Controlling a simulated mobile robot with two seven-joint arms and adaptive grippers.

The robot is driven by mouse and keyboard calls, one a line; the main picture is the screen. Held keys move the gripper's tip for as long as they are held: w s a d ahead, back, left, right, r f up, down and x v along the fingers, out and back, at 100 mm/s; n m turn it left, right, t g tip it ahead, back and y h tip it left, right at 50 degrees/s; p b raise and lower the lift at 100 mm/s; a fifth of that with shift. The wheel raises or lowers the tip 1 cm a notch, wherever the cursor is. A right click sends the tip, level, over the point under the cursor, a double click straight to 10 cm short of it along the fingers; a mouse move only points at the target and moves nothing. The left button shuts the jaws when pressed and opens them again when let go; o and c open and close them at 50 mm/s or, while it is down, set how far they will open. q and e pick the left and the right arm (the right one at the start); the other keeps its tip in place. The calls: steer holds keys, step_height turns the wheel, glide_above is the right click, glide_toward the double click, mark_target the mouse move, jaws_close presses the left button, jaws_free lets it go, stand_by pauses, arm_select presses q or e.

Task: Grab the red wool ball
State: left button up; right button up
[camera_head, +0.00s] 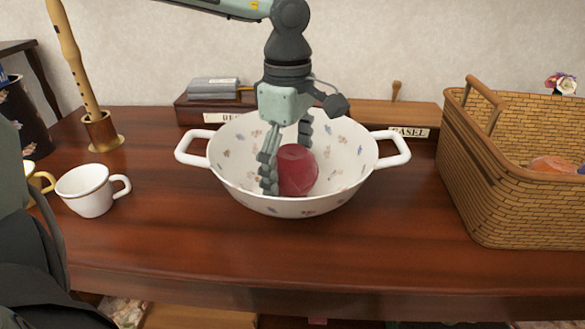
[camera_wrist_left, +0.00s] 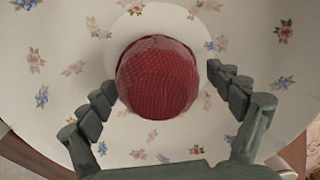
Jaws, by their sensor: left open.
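The red wool ball (camera_head: 298,172) lies in a white, flower-patterned bowl (camera_head: 235,160) with two side handles. My left gripper (camera_head: 285,165) reaches down into the bowl from above, with its fingers around the ball. In the left wrist view the ball (camera_wrist_left: 158,76) sits between and slightly beyond the two fingertips of the open gripper (camera_wrist_left: 160,82). Small gaps show between the fingers and the ball on both sides. The bowl's inside (camera_wrist_left: 50,35) fills most of that view. My right gripper does not show in either view.
A wicker basket (camera_head: 520,205) with a handle and an orange item (camera_head: 553,166) stands at the right. A white cup (camera_head: 88,190) and a recorder in a wooden stand (camera_head: 101,130) are at the left. Boxes stand behind the bowl. The wooden table (camera_head: 390,235) is clear in front.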

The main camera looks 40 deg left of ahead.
arm_select(q)
steer(key=shift+c, duration=0.2)
steer(key=c, duration=1.2)
steer(key=shift+r, duration=0.2)
